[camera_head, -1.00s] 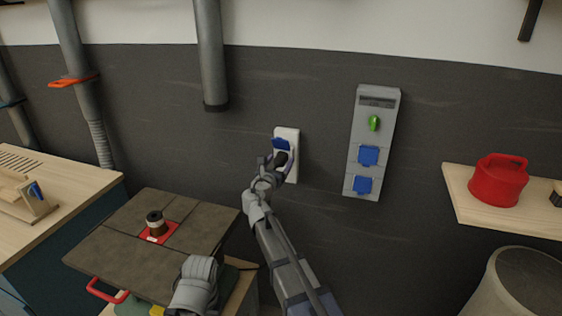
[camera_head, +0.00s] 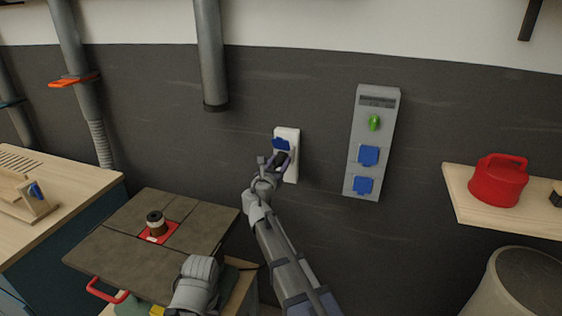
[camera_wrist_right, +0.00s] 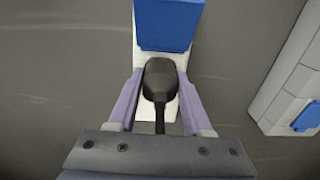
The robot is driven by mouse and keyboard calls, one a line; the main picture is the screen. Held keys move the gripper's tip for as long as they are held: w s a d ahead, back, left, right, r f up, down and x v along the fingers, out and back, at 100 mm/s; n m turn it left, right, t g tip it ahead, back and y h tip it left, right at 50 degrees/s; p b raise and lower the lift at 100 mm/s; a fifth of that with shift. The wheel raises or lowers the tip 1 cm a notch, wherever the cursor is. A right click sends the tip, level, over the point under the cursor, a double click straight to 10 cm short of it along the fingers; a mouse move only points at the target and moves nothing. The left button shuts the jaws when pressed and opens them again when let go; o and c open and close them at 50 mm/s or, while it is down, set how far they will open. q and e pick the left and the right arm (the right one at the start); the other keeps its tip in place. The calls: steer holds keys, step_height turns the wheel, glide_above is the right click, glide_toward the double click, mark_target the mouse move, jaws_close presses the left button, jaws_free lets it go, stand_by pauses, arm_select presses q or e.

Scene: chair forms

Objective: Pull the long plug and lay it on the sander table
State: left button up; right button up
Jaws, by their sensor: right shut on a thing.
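The long plug is black and shows in the right wrist view (camera_wrist_right: 160,82) between my right gripper's fingers, with its cord running down toward the wrist. In the head view the plug (camera_head: 281,158) is a small dark shape at the white wall socket (camera_head: 292,172) with a blue lid. My right gripper (camera_head: 279,161) is shut on the plug, in front of the socket. I cannot tell how far the plug sits in the socket. The sander table (camera_head: 118,255) is dark brown, with a spindle on a red insert, at lower left.
A grey panel (camera_head: 361,140) with two blue sockets and a green knob hangs right of the white socket. A grey pipe (camera_head: 211,70) hangs above left. A shelf (camera_head: 465,207) holds a red container (camera_head: 497,180). A wooden workbench (camera_head: 75,190) stands at left.

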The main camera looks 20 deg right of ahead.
jaws_close()
steer(key=shift+s, duration=0.15)
steer(key=shift+s+a, duration=0.15)
steer(key=shift+v, duration=2.7)
glide_toward(276, 166)
steer(key=shift+x, duration=1.15)
